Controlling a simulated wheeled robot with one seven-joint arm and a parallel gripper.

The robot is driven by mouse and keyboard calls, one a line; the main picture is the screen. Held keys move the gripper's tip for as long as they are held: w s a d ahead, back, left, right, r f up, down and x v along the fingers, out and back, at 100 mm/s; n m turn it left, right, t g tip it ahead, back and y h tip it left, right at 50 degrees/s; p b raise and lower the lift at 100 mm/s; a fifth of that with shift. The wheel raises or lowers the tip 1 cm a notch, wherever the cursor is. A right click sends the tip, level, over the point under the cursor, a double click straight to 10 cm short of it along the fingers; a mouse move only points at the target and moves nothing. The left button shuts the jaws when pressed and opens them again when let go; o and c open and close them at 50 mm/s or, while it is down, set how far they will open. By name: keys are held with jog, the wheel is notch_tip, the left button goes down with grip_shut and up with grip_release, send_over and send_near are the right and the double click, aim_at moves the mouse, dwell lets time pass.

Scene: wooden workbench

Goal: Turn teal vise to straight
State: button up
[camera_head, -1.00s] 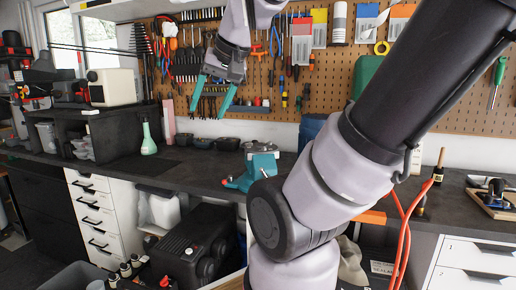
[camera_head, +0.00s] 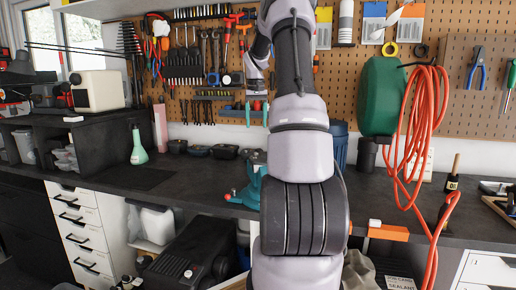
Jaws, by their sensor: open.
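The teal vise (camera_head: 251,187) is on the front part of the dark workbench (camera_head: 190,188), left of my arm. My arm covers its right side, so I cannot tell how its jaws are turned. My gripper (camera_head: 256,123) is raised behind my arm, in front of the pegboard and above the bench. Its teal fingers are spread apart and point down. It is open and empty, well above the vise and apart from it.
A green bottle (camera_head: 138,146) and several dark bowls (camera_head: 200,151) stand on the bench left of the vise. A red hose (camera_head: 424,120) and a green case (camera_head: 382,95) are at the right. An orange clamp (camera_head: 388,232) sits at the bench edge.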

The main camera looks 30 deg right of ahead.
jog(key=f, duration=0.4)
jog(key=d+f, duration=0.1)
jog(key=f, duration=0.6)
jog(key=shift+w+d+f, duration=0.2)
jog(key=shift+f, duration=0.15)
grip_shut()
dwell(1.0)
